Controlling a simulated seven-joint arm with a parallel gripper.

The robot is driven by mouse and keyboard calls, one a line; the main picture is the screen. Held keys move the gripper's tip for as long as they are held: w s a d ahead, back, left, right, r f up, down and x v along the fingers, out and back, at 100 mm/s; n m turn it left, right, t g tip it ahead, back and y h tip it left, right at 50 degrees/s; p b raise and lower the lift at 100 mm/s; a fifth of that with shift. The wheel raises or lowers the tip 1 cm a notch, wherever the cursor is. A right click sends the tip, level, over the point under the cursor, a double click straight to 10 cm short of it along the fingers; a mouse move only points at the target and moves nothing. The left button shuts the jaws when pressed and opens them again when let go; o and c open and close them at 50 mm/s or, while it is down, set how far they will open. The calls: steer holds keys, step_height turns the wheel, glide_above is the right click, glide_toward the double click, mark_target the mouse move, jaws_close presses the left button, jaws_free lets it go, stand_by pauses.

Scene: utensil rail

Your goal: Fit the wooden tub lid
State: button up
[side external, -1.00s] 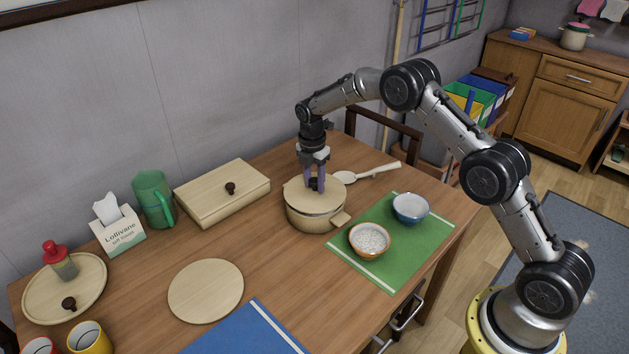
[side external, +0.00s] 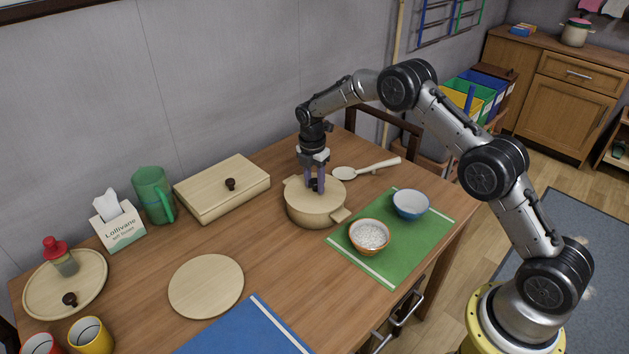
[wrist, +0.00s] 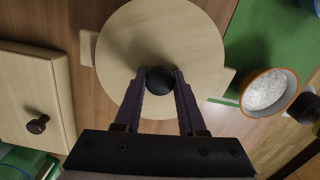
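The round wooden tub (side external: 316,215) with two side handles stands on the table near the green mat. Its pale round lid (wrist: 160,35) with a dark knob (wrist: 160,80) lies over the tub's opening. In the side view the lid looks level and down on the rim, with no clear gap. My gripper (wrist: 160,76) points down from above, its two purple fingers on either side of the knob and closed against it. The fingers partly hide the knob in the side view. The tub's far rim is hard to see.
A wooden spoon (side external: 368,169) lies behind the tub. Two bowls stand on the green mat (side external: 392,272) to the right. A wooden box with a knobbed lid (side external: 222,188) is to the left. A plain wooden disc (side external: 206,286) lies at front left, with clear table between.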

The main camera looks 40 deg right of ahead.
steer(key=o, duration=0.5)
steer(key=shift+o, duration=0.2)
steer(key=shift+r, duration=0.1)
step_height(320, 180, up, 14)
steer(key=a, duration=0.1)
